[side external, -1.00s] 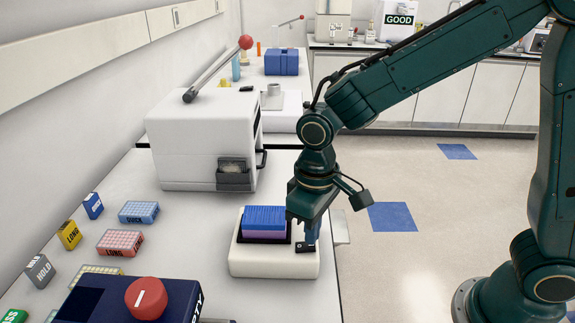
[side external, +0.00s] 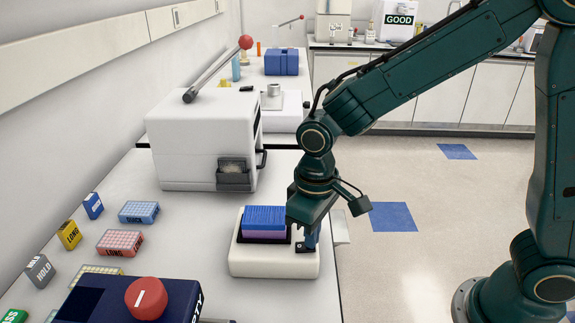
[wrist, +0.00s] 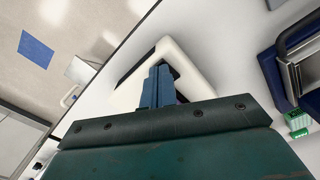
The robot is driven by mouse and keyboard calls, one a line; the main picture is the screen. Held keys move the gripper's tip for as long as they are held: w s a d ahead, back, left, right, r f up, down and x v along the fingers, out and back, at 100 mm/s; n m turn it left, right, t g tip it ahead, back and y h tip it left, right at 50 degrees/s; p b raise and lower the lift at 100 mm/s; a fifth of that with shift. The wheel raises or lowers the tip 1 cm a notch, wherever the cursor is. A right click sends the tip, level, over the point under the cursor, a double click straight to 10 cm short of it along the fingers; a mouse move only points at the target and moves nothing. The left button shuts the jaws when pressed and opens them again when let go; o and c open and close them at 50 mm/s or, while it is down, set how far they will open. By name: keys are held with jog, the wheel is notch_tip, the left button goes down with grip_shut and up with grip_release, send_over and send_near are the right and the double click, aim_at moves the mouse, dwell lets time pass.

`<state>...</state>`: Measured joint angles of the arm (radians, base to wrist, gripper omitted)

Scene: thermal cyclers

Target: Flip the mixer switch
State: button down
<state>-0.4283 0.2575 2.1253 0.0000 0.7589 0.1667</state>
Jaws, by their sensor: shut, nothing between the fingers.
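The mixer (side external: 275,264) is a low white box on the bench with a blue and purple plate (side external: 265,219) on its dark top. A small black switch (side external: 305,247) sits at its right end. My gripper (side external: 308,243) points down over that end with its fingers together, at or right above the switch. I cannot tell whether they touch it. In the wrist view the closed blue fingers (wrist: 158,88) reach over the white mixer (wrist: 186,70) and the switch is hidden.
A white cycler (side external: 203,140) with a red-knobbed lever stands behind the mixer. A dark blue device (side external: 130,303) with a red knob is in front. Several labelled racks and blocks lie at the left. The bench edge is close to the mixer's right.

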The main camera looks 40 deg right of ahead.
jog(key=shift+f, duration=0.25)
jog(key=shift+r, duration=3.5)
jog(key=shift+d+r, duration=0.1)
jog(key=shift+r, duration=0.05)
jog(key=s+d+r+m+t, duration=0.1)
jog(key=s+d+r+t, duration=0.1)
jog(key=s+d, duration=0.5)
jog(key=s+d+r+m+t, duration=0.2)
jog(key=s+d+r+t, duration=0.1)
jog(key=s+d+r, duration=0.2)
jog(key=s+d, duration=0.2)
jog(key=shift+s+d+r+t, duration=0.3)
jog(key=shift+s+d, duration=0.05)
jog(key=shift+s, duration=0.05)
